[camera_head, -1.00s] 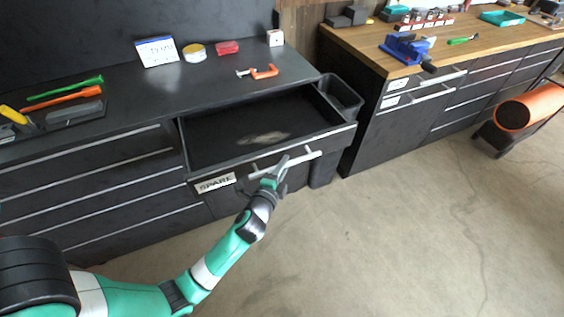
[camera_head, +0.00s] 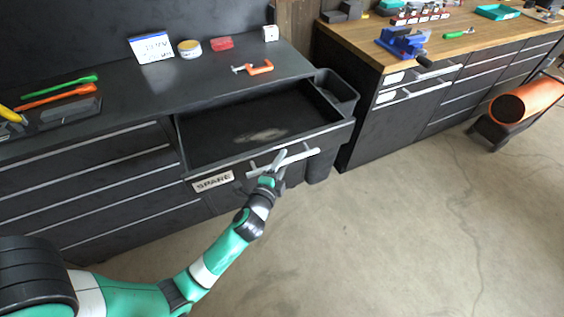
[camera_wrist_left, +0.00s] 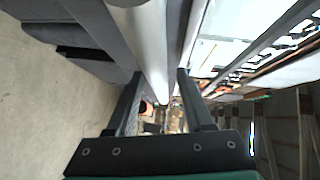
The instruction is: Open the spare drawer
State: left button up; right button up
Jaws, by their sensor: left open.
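The spare drawer (camera_head: 226,161) stands pulled out from the dark cabinet, with its empty-looking inside showing and a pale patch on its floor. Its front carries a "SPARE" label (camera_head: 213,181) and a light bar handle (camera_head: 306,154). My left gripper (camera_head: 279,160) is at the handle, its fingers spread. In the left wrist view the pale handle bar (camera_wrist_left: 152,45) runs between the open fingers of my left gripper (camera_wrist_left: 159,80); whether they touch it I cannot tell. My right gripper is not in view.
A dark bin (camera_head: 335,85) sits right of the drawer. The floor (camera_head: 400,240) in front is clear.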

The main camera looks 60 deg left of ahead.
pick_arm(q)
jog(key=p+v, duration=0.1)
jog(key=v, duration=1)
jog(key=shift+s+d, duration=0.2)
jog(key=shift+r, duration=0.1)
